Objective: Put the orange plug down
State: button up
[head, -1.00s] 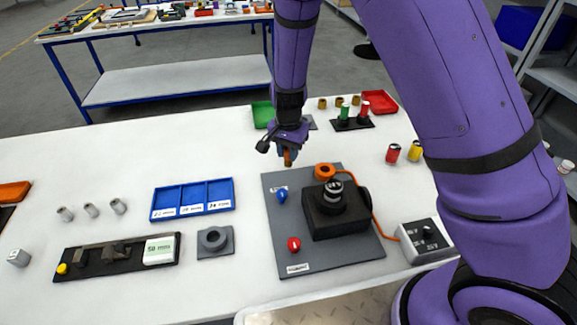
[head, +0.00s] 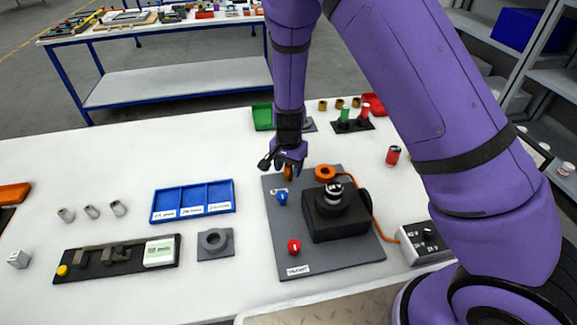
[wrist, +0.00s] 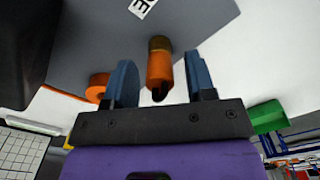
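The orange plug (wrist: 160,72) has a brass-coloured end and sits between the two blue fingers of my gripper (wrist: 160,84) in the wrist view. A gap shows on each side of it, so the gripper is open around it. In the head view the plug (head: 289,172) is low at the back left edge of the grey board (head: 345,262), with my gripper (head: 289,168) over it. I cannot tell for sure whether its end touches the board.
The board carries a blue knob (head: 281,198), a red knob (head: 294,246), a black block (head: 338,222) and an orange ring (head: 325,172). A blue tray (head: 193,200) lies to the left. A green bin (head: 262,117) stands behind. White table is clear between them.

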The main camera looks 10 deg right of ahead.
notch_tip(320, 180, up, 11)
jog(key=shift+r, duration=0.1)
jog(key=s+d+r+n+t+y, duration=0.1)
jog(key=s+d+r, duration=0.3)
jog(key=r, duration=0.3)
jog(key=s+d+r+n+y, duration=0.1)
jog(key=s+d+r+n, duration=0.2)
jog(key=r, duration=0.4)
jog(key=s+d+r+t, duration=0.1)
jog(key=s+d+r, duration=0.35)
jog(key=r, duration=0.25)
jog(key=s+d+r+n+t+h, duration=0.1)
jog(key=s+d+r, duration=0.2)
jog(key=s, duration=0.5)
jog(key=s+d+r+n+t+h, duration=0.1)
jog(key=s+d+r+n+t, duration=0.1)
jog(key=s, duration=0.6)
jog(key=shift+s+d+r+n, duration=0.3)
jog(key=shift+d+r, duration=0.35)
jog(key=shift+r, duration=0.3)
